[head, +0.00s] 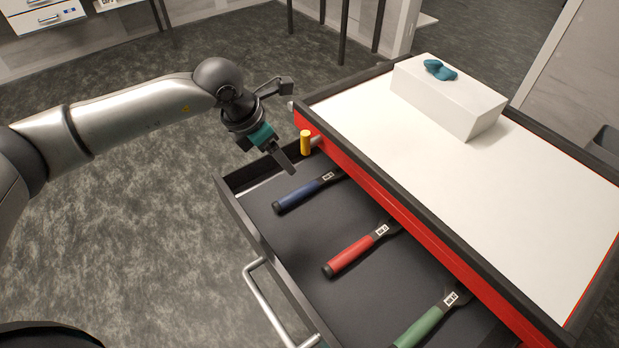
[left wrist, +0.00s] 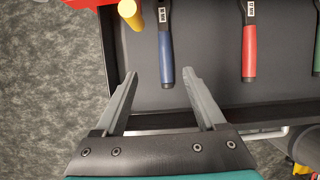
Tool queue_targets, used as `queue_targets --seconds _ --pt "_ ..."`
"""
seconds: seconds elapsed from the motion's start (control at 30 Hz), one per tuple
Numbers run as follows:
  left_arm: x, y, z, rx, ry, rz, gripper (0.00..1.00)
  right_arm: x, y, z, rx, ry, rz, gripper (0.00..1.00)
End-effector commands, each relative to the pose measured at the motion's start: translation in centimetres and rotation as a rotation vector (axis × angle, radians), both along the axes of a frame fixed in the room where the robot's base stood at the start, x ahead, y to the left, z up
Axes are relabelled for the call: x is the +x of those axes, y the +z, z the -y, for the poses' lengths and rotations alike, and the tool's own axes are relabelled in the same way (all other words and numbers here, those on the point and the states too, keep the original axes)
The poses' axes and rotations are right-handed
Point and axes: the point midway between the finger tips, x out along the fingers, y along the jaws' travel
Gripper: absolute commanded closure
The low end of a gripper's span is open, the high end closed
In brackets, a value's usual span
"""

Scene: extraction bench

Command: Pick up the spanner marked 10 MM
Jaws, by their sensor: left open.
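Three spanners lie in the open drawer: one with a blue handle (head: 297,198), one with a red handle (head: 350,257) and one with a green handle (head: 421,327). Each has a small white label near its head; I cannot read the markings surely. The spanners' far ends are hidden under the cabinet top. My left gripper (head: 284,160) is open and empty above the drawer's far left corner, near the blue spanner. In the left wrist view, the blue spanner (left wrist: 165,55) shows between and beyond the fingertips, and the red spanner (left wrist: 249,50) is to the right.
The drawer (head: 284,290) has raised walls and a metal bar handle (head: 268,307). A yellow knob (head: 305,143) stands up by the red cabinet front, close to my left gripper. A white box (head: 450,98) with a teal object (head: 440,70) sits on the white cabinet top.

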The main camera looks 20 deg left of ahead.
Motion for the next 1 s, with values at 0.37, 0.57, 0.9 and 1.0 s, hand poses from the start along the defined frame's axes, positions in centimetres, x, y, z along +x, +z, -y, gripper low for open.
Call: queue_targets --seconds 0.37,0.57,0.9,1.0 --pt "2.1 -7.1 2.0 -0.004 -0.002 -0.002 0.28 -5.0 -1.6 0.2 -0.006 -0.001 -0.081 0.5" --pt "2.6 -8.5 2.4 -0.004 -0.003 0.0 0.28 -3.1 -1.8 0.1 -0.004 -0.001 -0.05 0.5" --pt "3.5 -12.4 3.7 -0.005 -0.002 -0.003 0.28 -2.7 -2.8 0.1 -0.002 0.0 -0.043 0.5" --pt "3.7 -13.2 3.8 -0.005 -0.003 -0.001 0.28 -2.9 -3.0 0.1 -0.003 0.0 -0.046 0.5"
